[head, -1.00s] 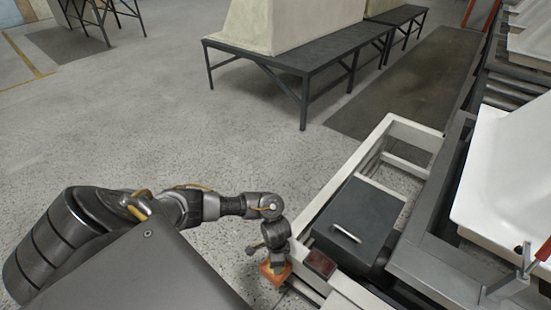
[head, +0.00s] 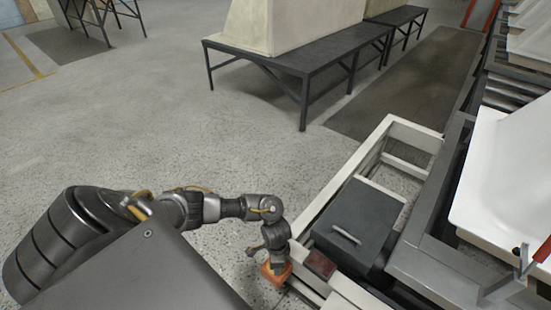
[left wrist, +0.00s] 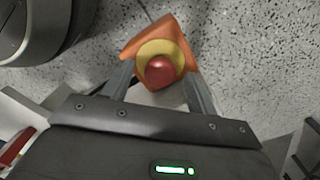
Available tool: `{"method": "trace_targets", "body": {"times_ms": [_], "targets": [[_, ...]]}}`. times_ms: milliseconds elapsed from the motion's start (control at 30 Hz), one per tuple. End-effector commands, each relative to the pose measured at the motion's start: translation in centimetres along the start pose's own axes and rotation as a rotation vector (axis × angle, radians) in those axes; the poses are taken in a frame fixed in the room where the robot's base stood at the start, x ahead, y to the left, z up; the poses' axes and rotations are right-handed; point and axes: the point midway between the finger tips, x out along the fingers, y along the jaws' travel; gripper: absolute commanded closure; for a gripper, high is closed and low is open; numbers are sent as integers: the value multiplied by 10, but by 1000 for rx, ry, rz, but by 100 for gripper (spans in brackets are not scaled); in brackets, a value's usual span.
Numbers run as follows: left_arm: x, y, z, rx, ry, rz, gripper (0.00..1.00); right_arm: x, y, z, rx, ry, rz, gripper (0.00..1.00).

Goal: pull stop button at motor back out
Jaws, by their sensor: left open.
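The stop button (left wrist: 160,70) shows in the left wrist view as a round red cap on a yellow ring, on an orange housing (left wrist: 178,38). In the head view the orange housing (head: 276,274) is low beside the pale frame, partly hidden by my left gripper. My left gripper (left wrist: 160,88) is open, its two fingers on either side of the red cap's lower part. I cannot tell whether the fingers touch it. The dark motor box (head: 355,225) with a light handle sits inside the frame to the right. My right gripper is in neither view.
A pale metal frame (head: 338,182) runs beside my left arm. A white tub shell (head: 495,185) lies on a grey roller line at the right. A dark bench (head: 300,62) stands at the back. The speckled floor (head: 120,130) on the left is clear.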

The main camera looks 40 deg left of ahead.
Motion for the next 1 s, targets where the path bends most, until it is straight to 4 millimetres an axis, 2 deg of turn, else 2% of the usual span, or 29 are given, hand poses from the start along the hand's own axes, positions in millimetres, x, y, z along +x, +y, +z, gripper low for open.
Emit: {"method": "trace_targets", "body": {"times_ms": [1000], "targets": [[0, 0, 0, 0, 0, 0, 42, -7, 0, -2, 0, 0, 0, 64]]}}
